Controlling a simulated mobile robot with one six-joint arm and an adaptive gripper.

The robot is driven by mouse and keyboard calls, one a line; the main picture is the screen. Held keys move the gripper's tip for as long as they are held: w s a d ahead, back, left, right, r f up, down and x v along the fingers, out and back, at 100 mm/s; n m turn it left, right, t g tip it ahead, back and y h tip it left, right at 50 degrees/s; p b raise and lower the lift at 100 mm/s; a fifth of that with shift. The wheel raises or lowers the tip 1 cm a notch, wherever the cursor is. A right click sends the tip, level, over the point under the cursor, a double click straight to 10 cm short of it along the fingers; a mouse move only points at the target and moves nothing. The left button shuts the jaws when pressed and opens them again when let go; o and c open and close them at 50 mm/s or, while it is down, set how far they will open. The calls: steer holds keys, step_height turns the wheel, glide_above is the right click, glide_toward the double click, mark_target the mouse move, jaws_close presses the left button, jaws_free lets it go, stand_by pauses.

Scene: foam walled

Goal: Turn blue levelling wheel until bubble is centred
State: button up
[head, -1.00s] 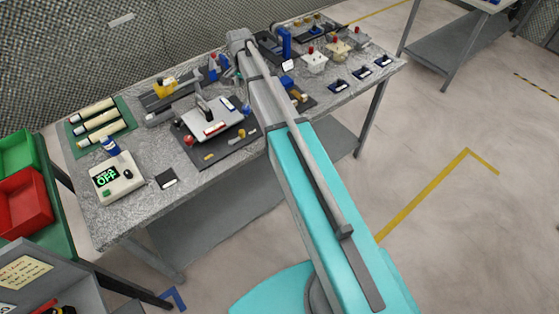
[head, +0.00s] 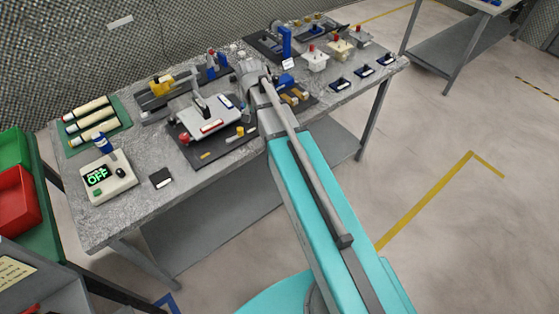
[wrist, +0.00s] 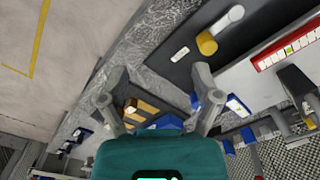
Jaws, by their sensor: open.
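The levelling plate (head: 190,116) is a pale plate above a dark base (head: 205,153); it also shows in the wrist view (wrist: 245,78). A red-framed vial (head: 211,126) lies on it and shows larger in the wrist view (wrist: 287,49); I cannot tell where its bubble sits. A blue part (wrist: 196,101), likely the blue wheel, is partly hidden behind the right finger in the wrist view. My gripper (wrist: 160,75) is open and empty, beside the plate's right end in the head view.
Brown and blue blocks (head: 294,96) on a dark mat lie just right of my arm. A blue upright (head: 285,41) stands behind. A box reading OFF (head: 108,178) and green-tray cylinders (head: 90,120) are at left. Bare table shows along the front edge.

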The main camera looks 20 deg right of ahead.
steer(key=s+f+n+b, duration=0.5)
steer(key=s+f+b, duration=0.1)
steer(key=s, duration=0.7)
steer(key=shift+s+f, duration=0.2)
steer(key=shift+s, duration=0.1)
